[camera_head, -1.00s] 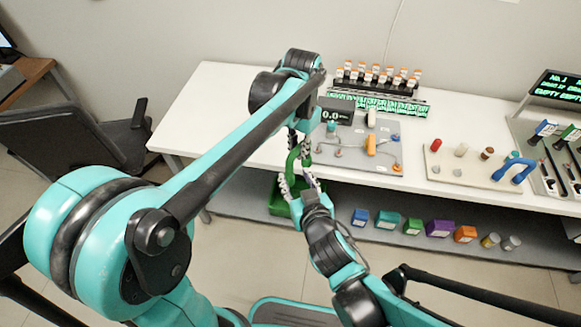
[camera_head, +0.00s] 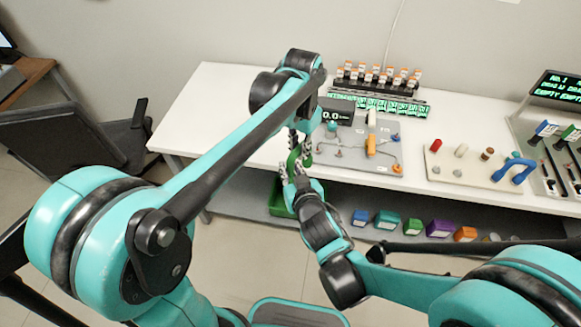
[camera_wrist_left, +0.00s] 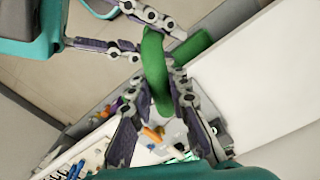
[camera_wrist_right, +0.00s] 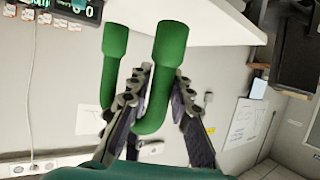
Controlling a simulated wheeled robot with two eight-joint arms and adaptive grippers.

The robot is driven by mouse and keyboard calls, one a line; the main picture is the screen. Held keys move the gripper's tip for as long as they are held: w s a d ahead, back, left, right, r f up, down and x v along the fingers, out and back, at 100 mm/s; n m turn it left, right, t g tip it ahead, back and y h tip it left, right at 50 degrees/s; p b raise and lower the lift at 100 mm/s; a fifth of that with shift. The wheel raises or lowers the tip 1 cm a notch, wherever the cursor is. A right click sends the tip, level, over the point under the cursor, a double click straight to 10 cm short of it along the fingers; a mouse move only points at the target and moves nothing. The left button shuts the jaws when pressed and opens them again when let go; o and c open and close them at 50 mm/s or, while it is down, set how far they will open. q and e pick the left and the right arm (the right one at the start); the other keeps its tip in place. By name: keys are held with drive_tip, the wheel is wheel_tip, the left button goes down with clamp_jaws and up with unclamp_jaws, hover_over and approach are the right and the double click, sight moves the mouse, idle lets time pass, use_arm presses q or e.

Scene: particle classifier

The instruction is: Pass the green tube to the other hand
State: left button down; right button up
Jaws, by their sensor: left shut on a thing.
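The green tube (camera_head: 293,160) is bent into a U and hangs in the air in front of the table. My left gripper (camera_head: 299,141) is above it in the head view and shut on it; the left wrist view shows the tube (camera_wrist_left: 155,75) between the left fingertips (camera_wrist_left: 162,80). My right gripper (camera_head: 294,170) is just below, with its fingers apart. In the right wrist view, one leg of the tube (camera_wrist_right: 166,65) and its bend lie between the spread right fingers (camera_wrist_right: 158,85). Finger contact there cannot be told.
The white table (camera_head: 225,95) stands behind the grippers. It carries a device panel (camera_head: 365,155), a rack of orange-capped vials (camera_head: 378,80) and a board with coloured pegs (camera_head: 470,170). A green bin (camera_head: 277,200) and coloured boxes are on the shelf below.

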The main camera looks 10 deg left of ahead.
use_arm(q)
drive_tip(key=c, duration=1.4)
unclamp_jaws()
drive_tip(key=shift+a, duration=0.1)
drive_tip(key=shift+o, duration=0.2)
wheel_tip(320, 180, up, 11)
drive_tip(key=shift+r, duration=0.1)
drive_tip(key=s+a+f+n+t, duration=0.5)
drive_tip(key=s+a+f+t, duration=0.2)
drive_tip(key=s+f, duration=0.6)
drive_tip(key=s+a, duration=0.1)
drive_tip(key=a, duration=0.1)
drive_tip(key=shift+a+f, duration=0.3)
drive_tip(key=shift+a, duration=0.1)
